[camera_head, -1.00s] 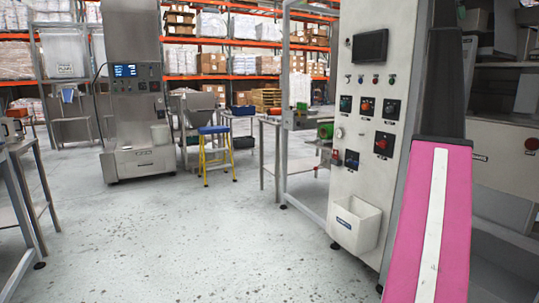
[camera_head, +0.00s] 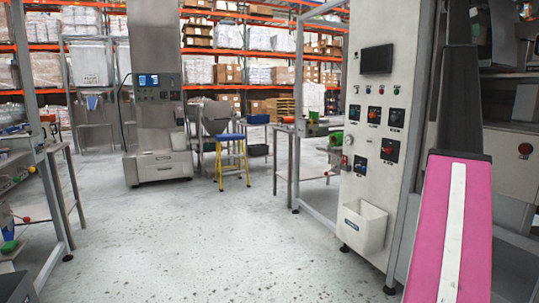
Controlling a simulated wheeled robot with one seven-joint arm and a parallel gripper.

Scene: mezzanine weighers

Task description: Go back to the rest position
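The task names no object to handle. In the head view, a pink arm link of mine with a white stripe rises along the right side, with a dark section above it. My gripper is outside the picture, so its state and anything in it are hidden. No marked rest position shows.
A control cabinet (camera_head: 371,140) with a screen and a white bin (camera_head: 362,227) stands close, left of my arm. A steel machine (camera_head: 155,100) and a blue-topped yellow stool (camera_head: 231,160) stand farther back. Benches line the left edge. The grey floor (camera_head: 200,240) between is clear.

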